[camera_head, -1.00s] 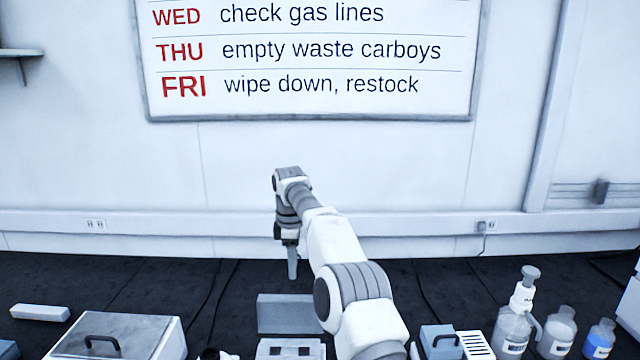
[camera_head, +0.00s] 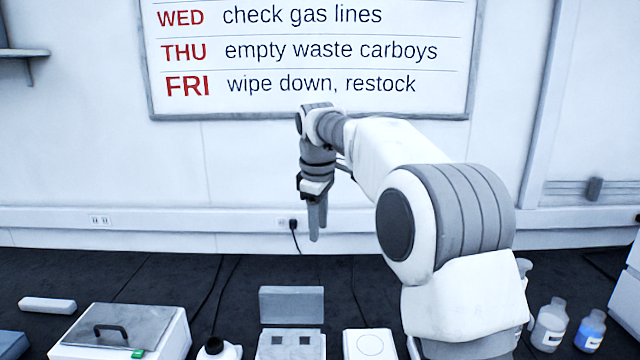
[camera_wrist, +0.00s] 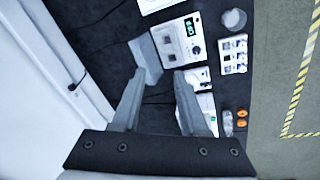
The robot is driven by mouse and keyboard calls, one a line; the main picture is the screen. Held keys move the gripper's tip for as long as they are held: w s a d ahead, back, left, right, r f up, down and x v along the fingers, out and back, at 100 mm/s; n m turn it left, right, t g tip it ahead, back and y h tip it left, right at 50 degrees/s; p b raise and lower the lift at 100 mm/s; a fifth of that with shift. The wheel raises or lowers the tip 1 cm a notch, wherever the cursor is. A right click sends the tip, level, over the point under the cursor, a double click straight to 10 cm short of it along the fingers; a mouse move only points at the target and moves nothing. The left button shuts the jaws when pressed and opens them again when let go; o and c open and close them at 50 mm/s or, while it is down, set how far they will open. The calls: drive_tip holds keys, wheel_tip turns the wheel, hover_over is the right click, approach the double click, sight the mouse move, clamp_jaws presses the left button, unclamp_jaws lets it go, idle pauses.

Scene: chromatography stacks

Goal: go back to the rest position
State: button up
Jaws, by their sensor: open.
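My gripper (camera_head: 315,222) hangs pointing down in the head view, in front of the white wall and above the dark bench. In the wrist view its two fingers (camera_wrist: 165,98) stand apart with nothing between them, so it is open and empty. My arm reaches in from the lower right and hides part of the bench on that side.
Bottles (camera_head: 551,325) stand at right. A whiteboard (camera_head: 310,60) hangs on the wall.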

drive_tip(key=s+d+r+m+t, duration=0.1)
drive_tip(key=s+d+r+m, duration=0.3)
drive_tip(key=s, duration=0.5)
drive_tip(key=s+d+r+m+t, duration=0.1)
drive_tip(key=s+d+r+m, duration=0.1)
drive_tip(key=s+d, duration=0.45)
drive_tip(key=s+d+f+m, duration=0.2)
drive_tip(key=s+f+m, duration=0.1)
drive_tip(key=s, duration=0.7)
drive_tip(key=s+d+f+m+t, duration=0.1)
drive_tip(key=s+f+m, duration=0.3)
drive_tip(key=s, duration=0.6)
drive_tip(key=shift+s+d+f, duration=0.2)
drive_tip(key=shift+d+f, duration=0.2)
drive_tip(key=shift+f, duration=0.55)
drive_tip(key=shift+o, duration=0.6)
drive_tip(key=shift+a, duration=0.1)
